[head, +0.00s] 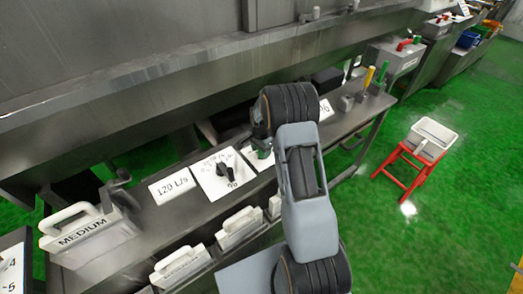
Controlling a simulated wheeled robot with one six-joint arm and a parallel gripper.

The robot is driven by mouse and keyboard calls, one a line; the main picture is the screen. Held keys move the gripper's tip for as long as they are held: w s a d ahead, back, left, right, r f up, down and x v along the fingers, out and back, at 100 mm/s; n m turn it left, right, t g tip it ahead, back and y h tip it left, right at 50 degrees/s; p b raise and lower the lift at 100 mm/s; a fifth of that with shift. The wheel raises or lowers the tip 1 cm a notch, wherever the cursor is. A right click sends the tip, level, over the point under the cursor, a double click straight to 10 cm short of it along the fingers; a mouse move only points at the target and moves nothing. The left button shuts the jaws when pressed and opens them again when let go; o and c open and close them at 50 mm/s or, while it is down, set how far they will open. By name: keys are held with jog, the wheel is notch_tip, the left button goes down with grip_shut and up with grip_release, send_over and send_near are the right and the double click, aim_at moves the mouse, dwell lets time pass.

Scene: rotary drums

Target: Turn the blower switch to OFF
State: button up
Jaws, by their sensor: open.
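A black rotary switch knob (224,171) sits on a white square plate (208,181) on the sloping grey control desk. Small marks surround the knob, but they are too small to read, so I cannot tell which setting it points to or whether it is the blower switch. Another white plate (250,157) with a green part (263,153) stands just right of it, partly hidden by my arm. My arm rises in front of the desk, right of the black knob. My gripper's fingers do not show; the arm's own links hide that end.
A white label plate (171,186) is left of the knob. A case marked MEDIUM (82,233) stands at the desk's left. White-handled boxes (238,226) line the front edge. Yellow and green levers (368,78) stand at the far right. A red stool (409,158) stands on open green floor.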

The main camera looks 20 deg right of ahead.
jog(key=shift+f, duration=0.35)
grip_shut()
dwell(0.4)
